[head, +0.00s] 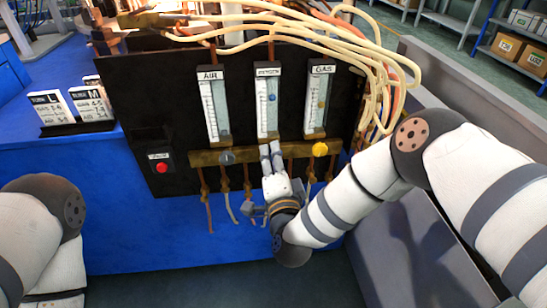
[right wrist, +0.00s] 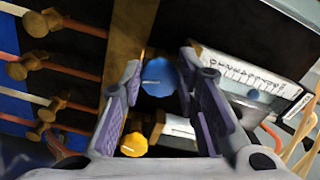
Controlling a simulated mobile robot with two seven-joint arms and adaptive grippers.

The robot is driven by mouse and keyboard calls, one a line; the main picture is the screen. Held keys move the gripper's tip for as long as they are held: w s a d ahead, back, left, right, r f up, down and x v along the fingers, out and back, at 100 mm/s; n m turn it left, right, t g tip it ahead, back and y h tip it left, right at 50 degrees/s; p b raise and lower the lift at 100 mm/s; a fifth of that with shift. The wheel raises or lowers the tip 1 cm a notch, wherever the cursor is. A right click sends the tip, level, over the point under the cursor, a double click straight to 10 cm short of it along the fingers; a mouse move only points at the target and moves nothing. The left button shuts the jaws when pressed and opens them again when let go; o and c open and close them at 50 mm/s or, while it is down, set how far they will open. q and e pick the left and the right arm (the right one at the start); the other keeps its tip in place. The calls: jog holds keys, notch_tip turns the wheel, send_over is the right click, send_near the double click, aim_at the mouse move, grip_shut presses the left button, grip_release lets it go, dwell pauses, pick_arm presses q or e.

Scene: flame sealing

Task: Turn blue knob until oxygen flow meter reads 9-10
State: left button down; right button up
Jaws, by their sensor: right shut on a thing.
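The oxygen flow meter (head: 267,119) is the middle of three upright meters on a black panel. Its blue float (head: 272,97) sits in the upper part of the scale; I cannot read the exact number. My right gripper (head: 270,149) points up at the brass bar below this meter. In the right wrist view, the blue knob (right wrist: 160,77) sits between the fingers of my right gripper (right wrist: 163,92), which is shut on it. In the head view the gripper hides the knob. My left arm shows at the lower left, but its gripper is out of view.
The air meter (head: 213,105) with a grey knob (head: 227,158) stands left; the gas meter (head: 318,103) with a yellow knob (head: 320,149) stands right, close to my gripper. A red button (head: 162,168) is at lower left. Pale hoses (head: 385,75) hang at the right.

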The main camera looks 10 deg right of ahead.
jog(key=shift+d, duration=0.1)
dwell(0.5)
jog(key=o, duration=1.1)
jog(key=shift+o, duration=0.2)
jog(key=shift+s, duration=0.15)
jog(key=s, duration=1.1)
jog(key=shift+s+d, duration=0.2)
jog(key=shift+s, duration=0.2)
